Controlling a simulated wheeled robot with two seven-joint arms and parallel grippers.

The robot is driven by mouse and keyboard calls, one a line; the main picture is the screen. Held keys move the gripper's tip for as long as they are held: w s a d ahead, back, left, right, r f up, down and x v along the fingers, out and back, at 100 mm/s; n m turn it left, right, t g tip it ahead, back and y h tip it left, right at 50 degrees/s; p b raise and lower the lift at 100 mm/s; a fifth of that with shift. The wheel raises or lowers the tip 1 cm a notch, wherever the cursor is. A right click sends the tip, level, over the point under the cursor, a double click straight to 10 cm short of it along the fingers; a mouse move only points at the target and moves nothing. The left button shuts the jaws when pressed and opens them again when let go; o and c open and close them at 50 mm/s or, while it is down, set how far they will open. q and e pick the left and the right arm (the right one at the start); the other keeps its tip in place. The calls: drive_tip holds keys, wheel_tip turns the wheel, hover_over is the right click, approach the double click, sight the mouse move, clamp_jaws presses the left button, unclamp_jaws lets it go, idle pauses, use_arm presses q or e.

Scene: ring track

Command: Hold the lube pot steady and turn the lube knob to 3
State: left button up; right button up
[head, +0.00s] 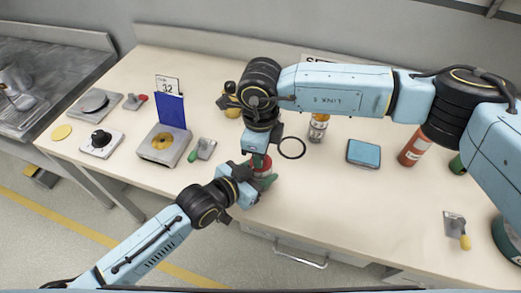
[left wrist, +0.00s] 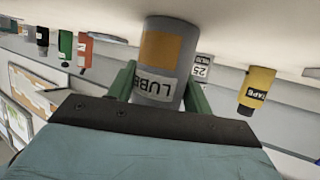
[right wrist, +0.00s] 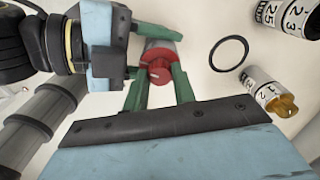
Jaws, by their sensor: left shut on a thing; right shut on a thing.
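The lube pot (left wrist: 160,92) is a grey cylinder with an orange patch and a LUBE label, upside down in the left wrist view. My left gripper (head: 262,184) is shut around its side, one green finger on each side. The red lube knob (right wrist: 158,66) is on its top, with a pale pointer mark; it also shows in the head view (head: 261,170). My right gripper (right wrist: 159,84) comes from above, its green fingers shut on the knob's two sides. I cannot read any numbers around the knob, and my arms hide most of the pot in the head view.
A black ring (head: 292,158) lies beside the pot. A numbered bottle with an orange top (right wrist: 268,92) stands near it. A blue box (head: 363,153) and red can (head: 414,148) stand right. A blue-panelled device (head: 168,142) stands left.

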drive_tip(key=n, duration=0.4)
drive_tip(key=shift+n, duration=0.3)
drive_tip(key=n, duration=0.4)
drive_tip(key=shift+n, duration=0.3)
drive_tip(key=n, duration=0.4)
drive_tip(key=shift+n, duration=2.5)
drive_tip(key=o, duration=1)
wheel_tip(320, 180, up, 12)
drive_tip(key=shift+r, duration=0.1)
